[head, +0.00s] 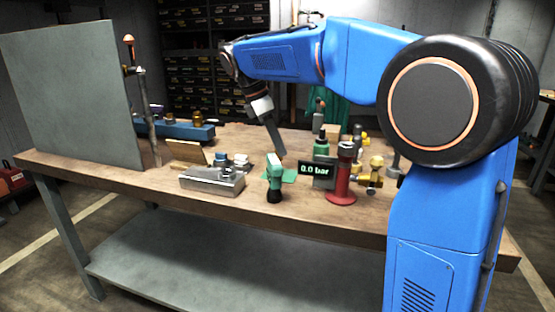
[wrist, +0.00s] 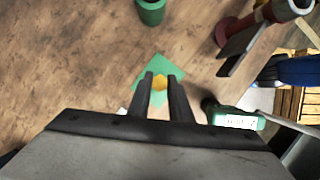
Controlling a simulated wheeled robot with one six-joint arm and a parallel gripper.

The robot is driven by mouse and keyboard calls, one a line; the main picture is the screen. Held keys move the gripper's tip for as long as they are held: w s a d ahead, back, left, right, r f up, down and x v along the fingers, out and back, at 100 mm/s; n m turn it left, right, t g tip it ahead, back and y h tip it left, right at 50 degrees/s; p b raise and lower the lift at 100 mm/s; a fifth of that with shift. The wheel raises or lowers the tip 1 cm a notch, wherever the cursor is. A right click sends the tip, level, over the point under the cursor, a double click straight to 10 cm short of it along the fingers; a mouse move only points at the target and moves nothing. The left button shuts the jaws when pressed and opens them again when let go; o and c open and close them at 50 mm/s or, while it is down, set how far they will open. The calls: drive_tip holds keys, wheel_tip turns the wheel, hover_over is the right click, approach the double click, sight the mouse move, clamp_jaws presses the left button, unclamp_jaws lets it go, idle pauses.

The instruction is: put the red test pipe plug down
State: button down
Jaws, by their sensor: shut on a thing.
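My gripper (head: 280,154) points down over the workbench in the head view. A red pipe on a round base (head: 343,180) stands to the right.
A display reading 0.0 bar (head: 318,170) stands by the red pipe. A green bottle (head: 321,149) stands behind. A grey metal block (head: 212,180) and an upright grey panel (head: 75,95) are farther left.

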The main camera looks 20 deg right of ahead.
drive_tip(key=shift+f, duration=2.15)
drive_tip(key=shift+f, duration=0.1)
drive_tip(key=c, duration=1.6)
unclamp_jaws()
drive_tip(key=v, duration=1.2)
